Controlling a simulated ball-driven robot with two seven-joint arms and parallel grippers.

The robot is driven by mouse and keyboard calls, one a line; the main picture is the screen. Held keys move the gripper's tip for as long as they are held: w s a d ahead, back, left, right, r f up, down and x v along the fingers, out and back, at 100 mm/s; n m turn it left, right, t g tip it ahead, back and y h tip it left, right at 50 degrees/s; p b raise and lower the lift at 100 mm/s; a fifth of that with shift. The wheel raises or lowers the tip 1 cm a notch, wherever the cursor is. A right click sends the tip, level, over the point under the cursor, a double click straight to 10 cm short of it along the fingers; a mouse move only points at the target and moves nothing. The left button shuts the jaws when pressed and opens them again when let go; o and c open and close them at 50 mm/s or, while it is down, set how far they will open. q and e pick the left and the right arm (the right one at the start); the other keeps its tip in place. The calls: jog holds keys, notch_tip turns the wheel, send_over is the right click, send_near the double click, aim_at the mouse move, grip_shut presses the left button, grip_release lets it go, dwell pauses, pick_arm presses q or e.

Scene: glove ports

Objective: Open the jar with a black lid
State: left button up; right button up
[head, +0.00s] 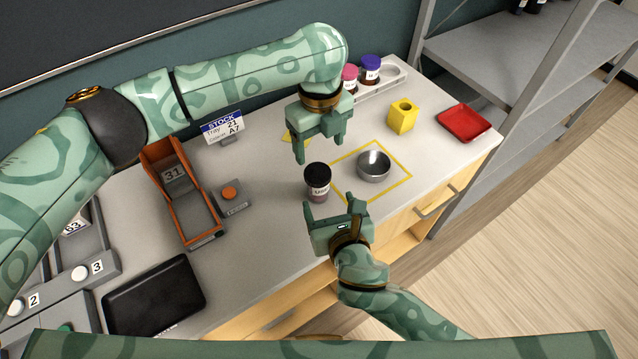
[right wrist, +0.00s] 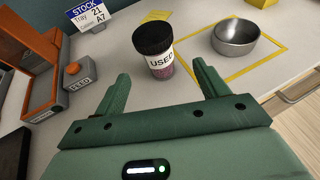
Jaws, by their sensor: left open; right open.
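The jar with a black lid (head: 317,183) stands upright on the counter, at the left edge of the yellow outlined square. In the right wrist view the jar (right wrist: 156,51) shows a white label reading "USED", with dark pinkish contents below, and its lid is on. My left gripper (head: 319,155) is open and empty, pointing down just above and behind the jar. My right gripper (head: 329,205) is open and empty, in front of the jar; its fingers (right wrist: 160,88) point toward the jar without touching it.
A metal bowl (head: 374,166) sits inside the yellow square (head: 401,188). An orange bin (head: 170,205), a grey button box (head: 231,197) and a black tablet (head: 153,296) lie left. A rack (head: 394,83) with pink- and purple-lidded jars, a yellow block (head: 403,116) and a red tray (head: 464,122) are behind right.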

aim_at(321, 189)
pick_arm(q)
jog(key=shift+a, duration=0.15)
pick_arm(e)
jog(key=x, duration=0.8)
jog(key=shift+w+a+f, duration=0.1)
jog(key=shift+w, duration=0.05)
pick_arm(q)
jog(key=shift+a, duration=0.1)
pick_arm(e)
jog(key=shift+w+a+f, duration=0.25)
jog(key=shift+w, duration=0.25)
